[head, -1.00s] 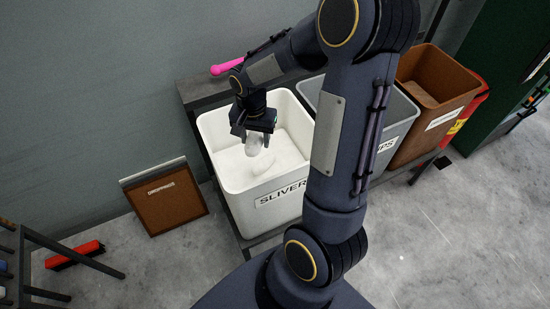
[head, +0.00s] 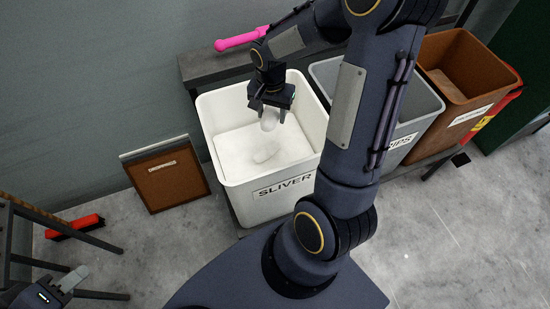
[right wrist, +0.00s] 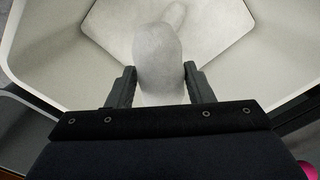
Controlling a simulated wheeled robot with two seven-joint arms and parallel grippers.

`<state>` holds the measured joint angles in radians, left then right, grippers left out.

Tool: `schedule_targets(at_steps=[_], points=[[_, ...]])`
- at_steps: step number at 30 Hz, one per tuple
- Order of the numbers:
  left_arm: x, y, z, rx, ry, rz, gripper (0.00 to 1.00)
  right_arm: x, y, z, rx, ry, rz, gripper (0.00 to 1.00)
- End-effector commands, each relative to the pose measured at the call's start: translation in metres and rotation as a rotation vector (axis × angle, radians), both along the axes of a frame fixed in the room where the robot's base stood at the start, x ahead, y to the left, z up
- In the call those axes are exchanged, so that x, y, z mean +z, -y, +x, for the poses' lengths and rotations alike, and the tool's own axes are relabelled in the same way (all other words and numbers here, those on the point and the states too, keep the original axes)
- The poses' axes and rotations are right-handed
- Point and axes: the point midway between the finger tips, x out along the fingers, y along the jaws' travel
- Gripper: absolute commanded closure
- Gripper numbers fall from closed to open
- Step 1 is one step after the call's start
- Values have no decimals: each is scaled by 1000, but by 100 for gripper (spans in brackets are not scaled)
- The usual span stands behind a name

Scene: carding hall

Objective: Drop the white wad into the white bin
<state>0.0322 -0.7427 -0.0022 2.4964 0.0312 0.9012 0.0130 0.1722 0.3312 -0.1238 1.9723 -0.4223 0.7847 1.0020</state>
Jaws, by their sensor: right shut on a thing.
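The white bin (head: 262,202), labelled SLIVER, stands open at the centre of the head view. My right gripper (head: 270,108) points down over its mouth, toward the back. It is shut on the white wad (head: 269,121), which hangs below the fingers, over the bin's inside. In the right wrist view the wad (right wrist: 158,62) sits between the two fingers (right wrist: 157,85). A second pale lump (head: 266,153) lies inside the bin; it also shows in the wrist view (right wrist: 175,15). My left gripper (head: 70,280) is partly in view at the lower left; its jaw opening is unclear.
A grey bin (head: 408,140) and a brown bin (head: 468,97) stand to the right of the white bin. A pink object (head: 240,40) lies behind it. A brown panel (head: 168,180) leans at the wall. A red brush (head: 75,227) lies on the floor.

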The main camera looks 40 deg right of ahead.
Motion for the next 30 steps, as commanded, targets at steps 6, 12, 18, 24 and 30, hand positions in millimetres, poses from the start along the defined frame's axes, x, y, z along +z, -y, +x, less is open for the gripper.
schedule_targets(at_steps=[6, 12, 18, 24, 30], points=[[-10, 0, 0, 0, 0, 0, 64, -13, 0, 0, 0, 0, 0, 76], [-9, 0, 0, 0, 0, 0, 64, -12, 0, 0, 1, 0, 0, 52], [-9, 0, 0, 0, 0, 0, 64, -12, 0, 0, 1, 0, 0, 28], [-9, 0, 0, 0, 0, 0, 64, -12, 0, 0, 1, 0, 0, 28], [-8, 0, 0, 0, 0, 0, 64, 2, 0, 1, 1, 3, -1, 28]])
